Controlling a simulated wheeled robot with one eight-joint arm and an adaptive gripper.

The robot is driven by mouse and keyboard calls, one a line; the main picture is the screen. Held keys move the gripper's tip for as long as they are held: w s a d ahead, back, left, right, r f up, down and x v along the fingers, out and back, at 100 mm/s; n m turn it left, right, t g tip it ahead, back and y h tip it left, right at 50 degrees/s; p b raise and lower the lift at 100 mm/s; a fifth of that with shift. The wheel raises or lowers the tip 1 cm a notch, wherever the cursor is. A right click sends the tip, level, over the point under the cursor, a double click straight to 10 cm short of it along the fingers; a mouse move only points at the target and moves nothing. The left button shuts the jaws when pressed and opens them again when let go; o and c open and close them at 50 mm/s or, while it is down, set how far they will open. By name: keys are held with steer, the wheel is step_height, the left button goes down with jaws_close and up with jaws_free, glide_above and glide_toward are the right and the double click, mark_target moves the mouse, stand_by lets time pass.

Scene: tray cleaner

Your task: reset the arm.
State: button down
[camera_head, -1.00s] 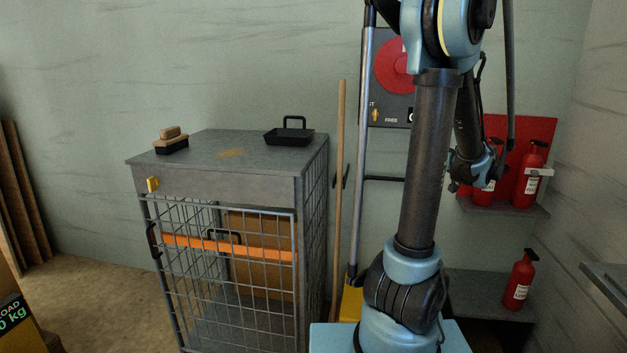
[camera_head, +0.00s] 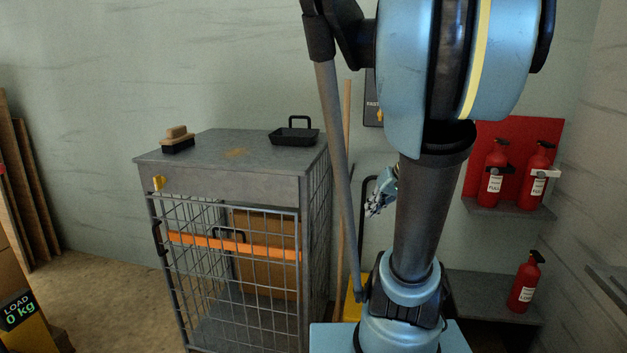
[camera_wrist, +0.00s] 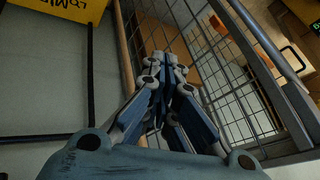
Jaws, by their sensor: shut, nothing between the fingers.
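My arm stands at the right of the head view, its upper links close to the camera and hiding part of the back wall. My gripper (camera_head: 376,207) shows only partly in the head view, just left of my arm's dark column. In the wrist view my gripper (camera_wrist: 170,75) has its fingers together, with nothing between them. There it points along the wire mesh side of a cage cabinet (camera_wrist: 215,50), apart from it as far as I can tell.
Red extinguishers (camera_head: 495,175) stand on a shelf at right; another (camera_head: 524,285) stands lower.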

steer(key=s+f+g+h, duration=0.1)
steer(key=s+f+h, duration=0.1)
steer(key=s, duration=0.5)
steer(key=s+f+m+g+h, duration=0.1)
steer(key=s+f+h, duration=0.1)
steer(key=s+f, duration=0.3)
steer(key=s, duration=0.3)
steer(key=shift+d+f+h, duration=0.2)
steer(key=shift+f+h, duration=0.05)
steer(key=shift+h, duration=0.15)
steer(key=shift+d, duration=0.1)
